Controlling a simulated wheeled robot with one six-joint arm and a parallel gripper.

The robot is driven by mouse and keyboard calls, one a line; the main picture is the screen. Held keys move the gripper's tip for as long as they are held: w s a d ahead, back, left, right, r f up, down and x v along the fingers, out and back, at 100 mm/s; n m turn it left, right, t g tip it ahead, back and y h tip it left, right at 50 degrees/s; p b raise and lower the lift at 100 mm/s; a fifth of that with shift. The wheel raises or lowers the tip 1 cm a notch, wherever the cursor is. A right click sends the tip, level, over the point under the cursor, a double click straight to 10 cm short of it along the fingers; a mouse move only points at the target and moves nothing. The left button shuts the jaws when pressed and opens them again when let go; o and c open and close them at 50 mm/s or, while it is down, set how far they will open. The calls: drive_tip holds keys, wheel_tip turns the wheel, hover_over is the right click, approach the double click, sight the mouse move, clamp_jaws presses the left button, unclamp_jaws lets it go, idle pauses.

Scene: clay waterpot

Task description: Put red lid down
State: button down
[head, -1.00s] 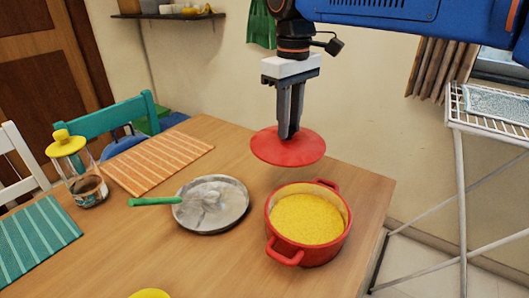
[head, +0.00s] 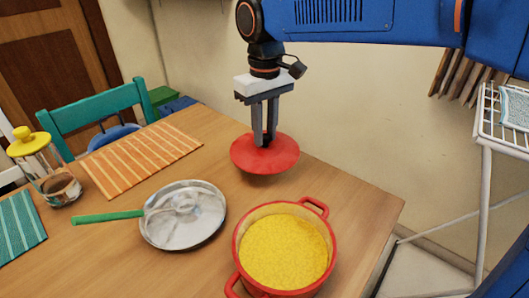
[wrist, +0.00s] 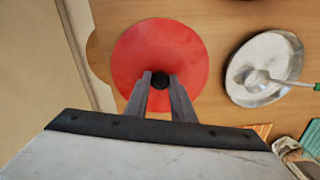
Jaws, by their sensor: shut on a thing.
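The red lid (head: 262,158) is a flat round disc with a small dark knob. My gripper (head: 265,138) is shut on that knob from above. In the wrist view the lid (wrist: 135,60) lies flat below my gripper (wrist: 160,82), with the dark knob between the fingertips. The lid is over the table behind the red pot; I cannot tell whether it touches the wood. The red pot (head: 240,250) stands uncovered at the front, full of something yellow and grainy.
A metal plate (head: 160,232) with a green-handled utensil (head: 110,216) lies left of the pot. An orange striped placemat (head: 140,160) and a glass jar with a yellow lid (head: 50,175) are further left. A white rack (head: 490,150) stands off the table at right.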

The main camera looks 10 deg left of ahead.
sight(265, 149)
drive_tip(key=shift+f, duration=2.85)
drive_tip(key=shift+f, duration=0.1)
drive_tip(key=c, duration=1.5)
unclamp_jaws()
wheel_tip(265, 149, up, 12)
drive_tip(key=shift+r, duration=0.15)
